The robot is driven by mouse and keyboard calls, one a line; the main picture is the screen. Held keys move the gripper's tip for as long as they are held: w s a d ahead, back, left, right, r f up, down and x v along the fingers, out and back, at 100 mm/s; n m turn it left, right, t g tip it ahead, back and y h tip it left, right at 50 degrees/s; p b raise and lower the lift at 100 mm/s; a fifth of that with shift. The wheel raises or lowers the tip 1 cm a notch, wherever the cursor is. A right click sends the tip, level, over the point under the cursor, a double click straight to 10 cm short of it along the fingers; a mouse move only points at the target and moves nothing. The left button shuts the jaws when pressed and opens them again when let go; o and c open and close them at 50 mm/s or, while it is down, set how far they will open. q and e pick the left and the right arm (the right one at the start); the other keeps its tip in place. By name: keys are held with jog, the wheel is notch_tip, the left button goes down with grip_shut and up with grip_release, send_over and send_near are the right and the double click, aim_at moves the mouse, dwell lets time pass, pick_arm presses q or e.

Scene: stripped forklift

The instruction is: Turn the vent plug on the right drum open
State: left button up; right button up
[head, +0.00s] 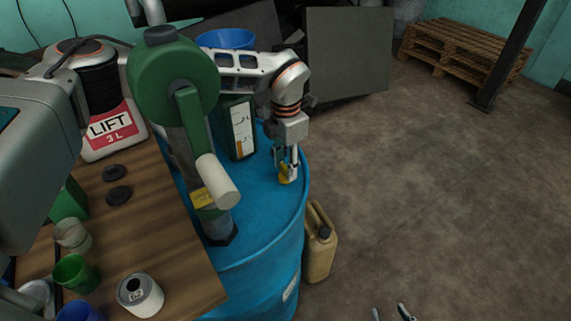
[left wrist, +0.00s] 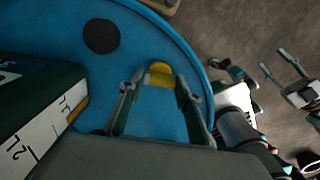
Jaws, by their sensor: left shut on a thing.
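The blue drum (head: 262,228) stands right of the wooden bench, its top also filling much of the left wrist view (left wrist: 150,35). The yellow vent plug (head: 286,175) sits on the drum top near its right rim, and shows between the fingertips in the left wrist view (left wrist: 161,73). My left gripper (head: 288,165) reaches down from above and is shut on the plug, one finger on each side, partly hiding it. My right gripper (head: 391,312) shows only as two separated fingertips at the bottom edge; its fingers are apart and empty in the left wrist view (left wrist: 287,65).
A green hand pump (head: 172,75) rises from the drum in front of my left arm. A green carton (head: 240,130) stands on the drum top, close to my left gripper. A tan jerrycan (head: 320,245) stands beside the drum.

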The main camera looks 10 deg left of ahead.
aim_at(285, 167)
pick_arm(q)
jog(key=o, duration=1.1)
jog(key=shift+r, duration=3.75)
